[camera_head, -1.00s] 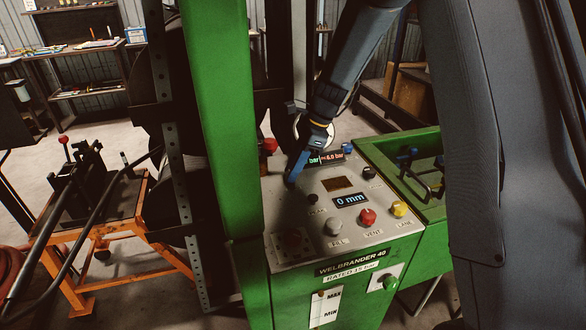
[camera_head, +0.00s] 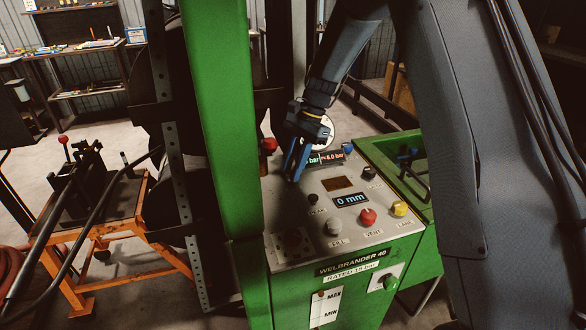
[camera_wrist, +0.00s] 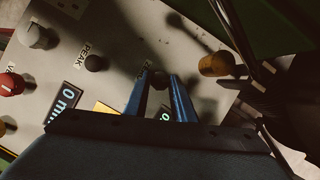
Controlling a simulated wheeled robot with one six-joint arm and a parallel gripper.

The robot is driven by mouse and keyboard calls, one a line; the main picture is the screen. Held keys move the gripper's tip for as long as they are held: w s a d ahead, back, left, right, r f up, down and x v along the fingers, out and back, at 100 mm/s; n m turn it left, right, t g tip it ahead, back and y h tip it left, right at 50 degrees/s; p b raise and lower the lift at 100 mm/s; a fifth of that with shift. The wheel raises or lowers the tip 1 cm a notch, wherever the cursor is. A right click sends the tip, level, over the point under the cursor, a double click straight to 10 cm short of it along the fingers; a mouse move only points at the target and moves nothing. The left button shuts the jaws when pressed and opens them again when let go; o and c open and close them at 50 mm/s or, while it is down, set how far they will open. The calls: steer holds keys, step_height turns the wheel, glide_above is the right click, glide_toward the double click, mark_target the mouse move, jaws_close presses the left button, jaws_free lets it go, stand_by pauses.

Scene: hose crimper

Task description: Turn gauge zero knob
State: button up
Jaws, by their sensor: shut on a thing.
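A small dark knob (camera_wrist: 158,79) sits between my gripper's two blue fingers in the wrist view. In the head view my gripper (camera_head: 293,178) points down at the back left of the grey control panel (camera_head: 290,222), and the held knob is hidden there. The knob's turn angle cannot be read.
A black PEAK knob (camera_head: 313,199) is close in front of my gripper. Red (camera_head: 368,217), yellow (camera_head: 399,208) and grey (camera_head: 333,227) knobs line the panel's front. The pressure display (camera_head: 326,158) is close right.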

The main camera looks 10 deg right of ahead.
steer(key=n+h, duration=0.1)
steer(key=n, duration=0.1)
steer(key=n+g, duration=0.1)
steer(key=n, duration=0.2)
steer(key=shift+w+a+n+h+b, duration=0.2)
steer(key=shift+n+h+b, duration=0.1)
steer(key=shift+h+b, duration=0.1)
steer(key=shift+g, duration=0.3)
steer(key=o, duration=1)
steer(key=shift+r, duration=0.1)
steer(key=b+v, duration=0.2)
steer(key=v, duration=0.5)
steer(key=shift+d+r, duration=0.15)
steer(key=shift+r, duration=0.15)
